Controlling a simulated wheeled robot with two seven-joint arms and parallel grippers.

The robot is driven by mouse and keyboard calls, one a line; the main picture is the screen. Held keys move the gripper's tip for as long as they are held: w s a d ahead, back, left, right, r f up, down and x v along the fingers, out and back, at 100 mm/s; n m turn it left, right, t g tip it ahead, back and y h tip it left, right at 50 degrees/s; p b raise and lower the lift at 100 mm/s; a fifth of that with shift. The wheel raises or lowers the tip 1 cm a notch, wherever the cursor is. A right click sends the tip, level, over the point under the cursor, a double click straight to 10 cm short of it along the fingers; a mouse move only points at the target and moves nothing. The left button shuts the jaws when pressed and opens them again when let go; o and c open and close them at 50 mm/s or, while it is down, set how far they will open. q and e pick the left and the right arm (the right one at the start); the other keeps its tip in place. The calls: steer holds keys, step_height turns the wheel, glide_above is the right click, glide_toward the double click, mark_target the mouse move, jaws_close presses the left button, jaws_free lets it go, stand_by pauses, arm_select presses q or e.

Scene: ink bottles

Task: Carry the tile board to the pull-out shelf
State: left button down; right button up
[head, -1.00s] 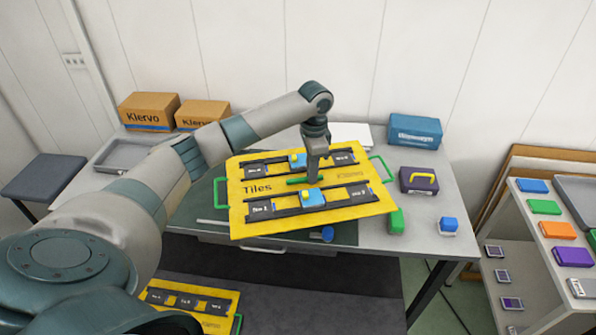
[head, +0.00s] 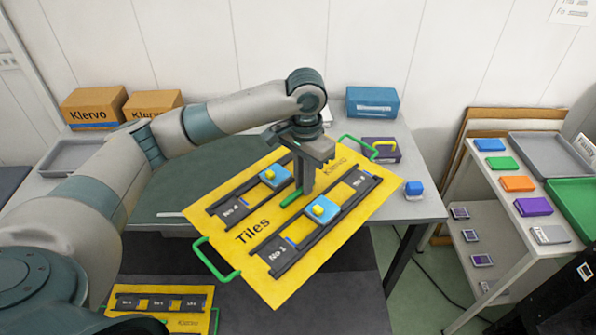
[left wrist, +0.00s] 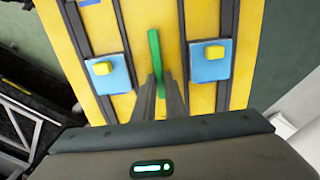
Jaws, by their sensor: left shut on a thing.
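The tile board (head: 262,262) is a yellow plate marked "Tiles", with dark rails and a green handle at each end. Two blue tiles with yellow knobs (head: 320,209) (head: 275,175) sit in the rails. My left gripper (head: 297,194) is shut on the green grip at the board's middle. The board is held above the table's front part and reaches past its edge, turned diagonally in the head view. The left wrist view shows the fingers (left wrist: 160,88) at the green grip (left wrist: 155,58) between the tiles. I cannot tell which surface is the pull-out shelf. My right gripper is out of view.
The grey table (head: 415,207) holds cartons (head: 93,107), a blue box (head: 371,107), a purple case (head: 382,151) and a blue-topped block (head: 414,188). A rack (head: 545,228) with coloured blocks and trays stands right. Another yellow board (head: 160,300) lies lower left on a dark surface (head: 300,310).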

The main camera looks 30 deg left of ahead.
mark_target(298, 231)
arm_select(q)
steer(key=s+d+n, duration=0.1)
steer(key=s, duration=0.2)
steer(key=s+d+n+b, duration=0.1)
steer(key=s, duration=0.2)
steer(key=s+d+n+b, duration=0.1)
steer(key=s+d, duration=0.1)
steer(key=s, duration=0.1)
steer(key=shift+s, duration=0.3)
steer(key=shift+s+d, duration=0.15)
steer(key=shift+s, duration=0.45)
steer(key=shift+a, duration=0.2)
